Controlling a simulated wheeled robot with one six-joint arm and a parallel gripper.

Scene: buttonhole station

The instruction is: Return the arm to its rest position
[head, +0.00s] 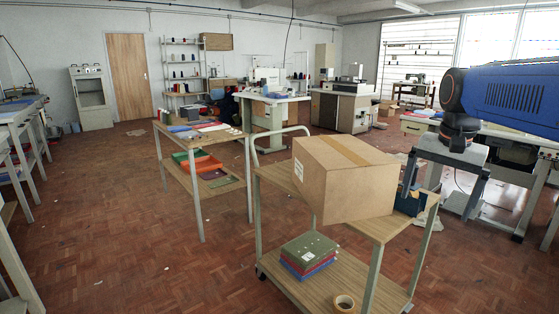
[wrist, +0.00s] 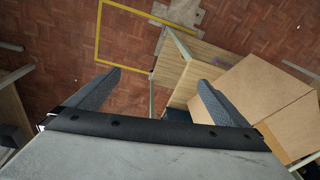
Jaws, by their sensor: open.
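My gripper (head: 440,203) is at the right of the head view, hanging down from my blue arm. Its two fingers are spread wide with nothing between them. It is just right of the trolley and the cardboard box, apart from the box. In the wrist view my gripper (wrist: 160,78) shows open fingers over the floor and the trolley's edge.
Parquet floor (head: 150,220) is open at left.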

